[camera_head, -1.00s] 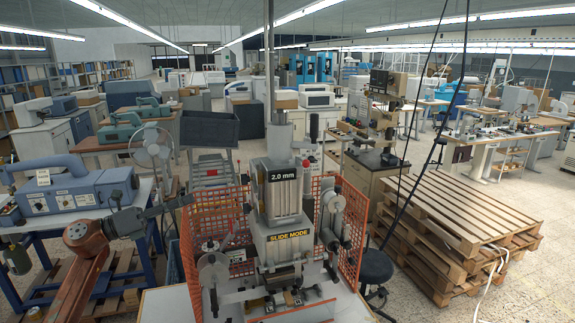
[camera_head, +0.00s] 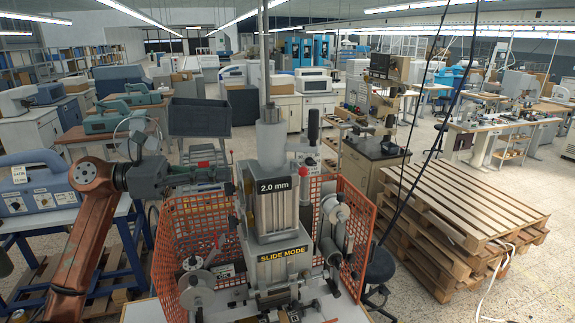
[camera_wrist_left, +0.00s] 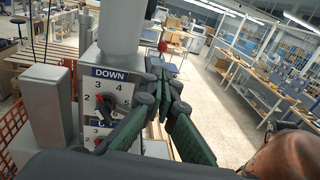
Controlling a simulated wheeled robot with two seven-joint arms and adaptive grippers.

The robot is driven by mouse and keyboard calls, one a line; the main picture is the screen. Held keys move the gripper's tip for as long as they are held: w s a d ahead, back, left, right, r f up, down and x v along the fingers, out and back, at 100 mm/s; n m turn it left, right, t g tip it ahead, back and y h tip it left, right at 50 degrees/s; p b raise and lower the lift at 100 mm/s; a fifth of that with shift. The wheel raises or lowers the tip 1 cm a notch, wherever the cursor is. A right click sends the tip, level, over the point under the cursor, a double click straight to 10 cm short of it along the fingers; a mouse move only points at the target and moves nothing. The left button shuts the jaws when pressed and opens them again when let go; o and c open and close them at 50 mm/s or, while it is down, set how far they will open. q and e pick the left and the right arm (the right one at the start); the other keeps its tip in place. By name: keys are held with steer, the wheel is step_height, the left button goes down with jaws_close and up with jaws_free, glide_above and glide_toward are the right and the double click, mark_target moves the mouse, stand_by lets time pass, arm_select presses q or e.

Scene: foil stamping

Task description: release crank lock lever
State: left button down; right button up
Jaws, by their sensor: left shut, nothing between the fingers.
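The foil stamping press (camera_head: 275,215) stands in the middle of the head view, with a "2.0 mm" plate and a "SLIDE MODE" label. My left gripper (camera_head: 218,178) is to the left of the press's upper body. In the left wrist view the green-and-black fingers (camera_wrist_left: 159,78) are together, with nothing between them. A small red ball knob (camera_wrist_left: 162,47) shows beyond the fingertips, apart from them. A dial panel marked "DOWN" (camera_wrist_left: 112,90) is left of the fingers. I cannot tell for sure which part is the crank lock lever. My right gripper is out of view.
Orange mesh guards (camera_head: 190,240) stand around the press on both sides. A tall black handle (camera_head: 313,126) rises at the press's right. Stacked wooden pallets (camera_head: 465,215) are to the right. A blue-framed table (camera_head: 75,235) with a blue machine is at the left.

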arm_select(q)
steer(key=p, duration=0.2)
glide_toward(299, 168)
steer(key=d+p, duration=0.2)
steer(key=d, duration=0.4)
steer(key=shift+s+d+f+p, duration=0.3)
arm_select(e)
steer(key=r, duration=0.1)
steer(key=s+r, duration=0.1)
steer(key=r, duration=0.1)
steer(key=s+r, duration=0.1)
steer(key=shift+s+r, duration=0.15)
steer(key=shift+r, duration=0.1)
arm_select(q)
steer(key=shift+d, duration=0.1)
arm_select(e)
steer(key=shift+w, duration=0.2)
